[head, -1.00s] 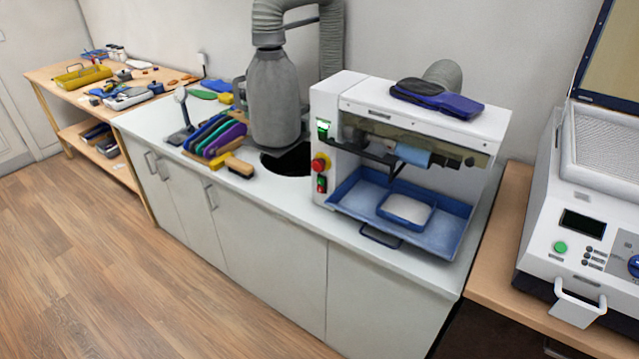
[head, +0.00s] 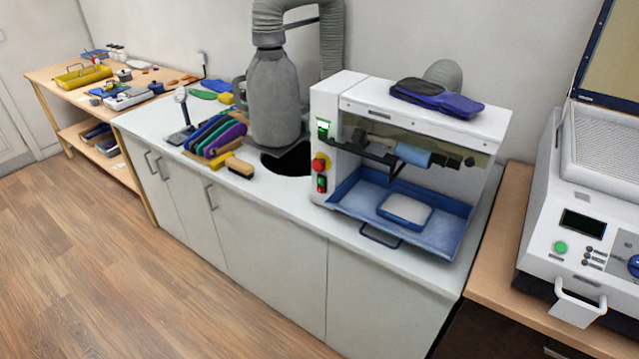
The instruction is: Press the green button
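A round green button (head: 560,247) sits on the front panel of the white machine (head: 545,215) at the right, left of several small dark knobs and below a dark display (head: 583,223). That machine's lid stands open. A second white machine (head: 420,115) on the white counter has a lit green switch (head: 323,128), a red knob (head: 319,164) and a small control with a green part (head: 321,183) on its left front. Neither of my grippers is in view.
The white counter (head: 285,215) holds colored insoles (head: 215,135), a brush (head: 238,167) and a grey duct (head: 275,95). A blue tray (head: 455,215) sits in the second machine. A white handle (head: 578,305) sticks out below the panel. The wooden floor (head: 110,270) is clear.

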